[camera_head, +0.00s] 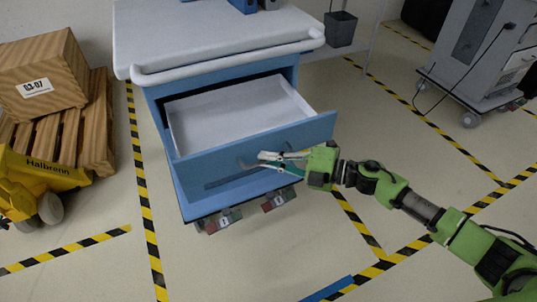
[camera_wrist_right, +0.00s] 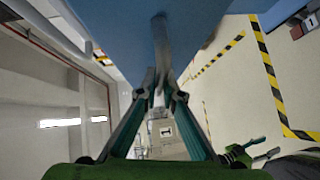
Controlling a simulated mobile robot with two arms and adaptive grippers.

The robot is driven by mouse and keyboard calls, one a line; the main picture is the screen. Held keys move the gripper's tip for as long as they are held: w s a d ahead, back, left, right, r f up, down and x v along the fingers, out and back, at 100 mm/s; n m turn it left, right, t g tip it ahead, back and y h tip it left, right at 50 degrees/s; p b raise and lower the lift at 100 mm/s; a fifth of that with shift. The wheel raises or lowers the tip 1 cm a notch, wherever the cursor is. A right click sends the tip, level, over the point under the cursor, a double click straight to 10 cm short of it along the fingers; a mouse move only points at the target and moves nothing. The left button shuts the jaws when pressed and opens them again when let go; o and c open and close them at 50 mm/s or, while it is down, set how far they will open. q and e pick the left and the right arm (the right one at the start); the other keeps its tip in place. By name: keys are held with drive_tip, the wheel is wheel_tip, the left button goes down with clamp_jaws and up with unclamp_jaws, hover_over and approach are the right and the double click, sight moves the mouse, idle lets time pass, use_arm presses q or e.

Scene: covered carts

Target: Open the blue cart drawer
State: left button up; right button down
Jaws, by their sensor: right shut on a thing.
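The blue cart (camera_head: 163,107) stands in the middle of the head view with a white top. Its drawer (camera_head: 290,140) is pulled out well toward me, and its pale inside is empty. My right gripper (camera_head: 262,160) is at the drawer front, shut on the drawer handle (camera_wrist_right: 162,45). The right wrist view shows the handle bar running down between the two fingertips (camera_wrist_right: 158,92). A green and teal part at the lower right of that view looks like my left gripper (camera_wrist_right: 266,148); its jaw state is unclear.
A yellow cart (camera_head: 45,175) with a wooden pallet and crate (camera_head: 42,75) stands at the left. A grey wheeled cabinet (camera_head: 480,50) is at the upper right. A dark bin (camera_head: 340,29) is behind the cart. The striped floor between is clear.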

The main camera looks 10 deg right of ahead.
drive_tip(key=shift+s, duration=0.15)
drive_tip(key=c, duration=2.2)
unclamp_jaws()
drive_tip(key=shift+o, duration=0.2)
drive_tip(key=v, duration=1.2)
